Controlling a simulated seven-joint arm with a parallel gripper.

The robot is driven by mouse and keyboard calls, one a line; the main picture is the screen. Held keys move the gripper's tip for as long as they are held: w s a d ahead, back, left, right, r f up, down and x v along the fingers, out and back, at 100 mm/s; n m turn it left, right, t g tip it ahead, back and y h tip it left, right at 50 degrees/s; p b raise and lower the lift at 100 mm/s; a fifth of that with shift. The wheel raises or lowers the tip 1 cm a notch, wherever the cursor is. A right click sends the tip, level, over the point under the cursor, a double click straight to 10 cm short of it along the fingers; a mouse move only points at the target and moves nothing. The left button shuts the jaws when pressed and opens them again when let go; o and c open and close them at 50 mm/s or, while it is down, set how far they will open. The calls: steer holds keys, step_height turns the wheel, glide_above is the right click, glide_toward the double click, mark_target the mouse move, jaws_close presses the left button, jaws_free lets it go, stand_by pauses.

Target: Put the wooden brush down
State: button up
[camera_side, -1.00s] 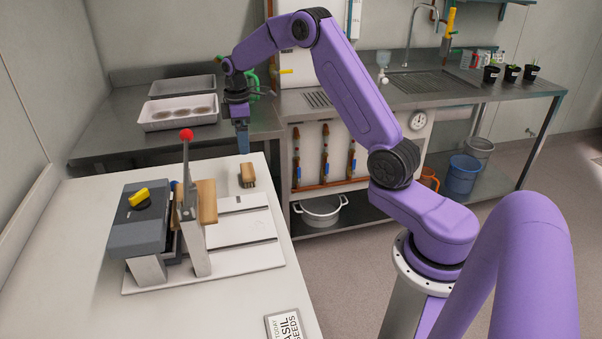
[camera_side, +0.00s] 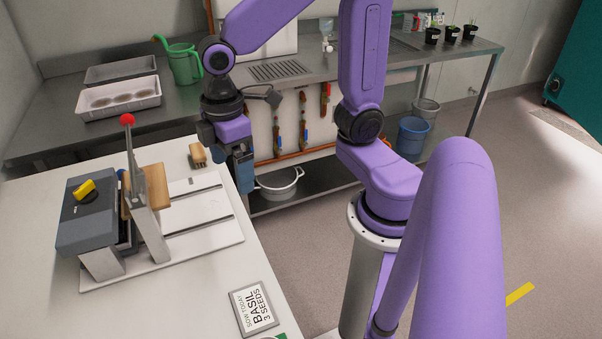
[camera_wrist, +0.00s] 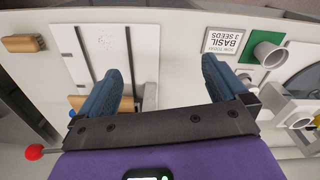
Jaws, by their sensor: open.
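The wooden brush (camera_side: 198,155) lies on the white table near its far right edge, behind the lever device. It also shows at the left edge of the wrist view (camera_wrist: 22,43). My gripper (camera_side: 243,182) is beside the table's right edge in the side view, apart from the brush and nearer the camera. In the wrist view my gripper (camera_wrist: 162,66) has its two blue fingers wide apart with nothing between them.
A grey device (camera_side: 100,215) with a red-knobbed lever and a wooden block stands on a white slotted base. A basil sign (camera_side: 254,308) lies near the table's front. A white pot (camera_side: 280,183) sits on a low shelf. Bare tabletop lies in front of the device.

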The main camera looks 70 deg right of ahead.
steer(key=s+d+f+n, duration=0.1)
steer(key=s+d, duration=0.2)
steer(key=s, duration=0.9)
steer(key=shift+s, duration=0.25)
stand_by(0.6)
steer(key=w+a+r+m, duration=0.1)
steer(key=w+a+r, duration=0.15)
steer(key=w, duration=0.75)
steer(key=m, duration=0.3)
glide_above(197, 149)
step_height(197, 149, down, 3)
step_height(197, 149, down, 18)
steer(key=shift+r, duration=0.25)
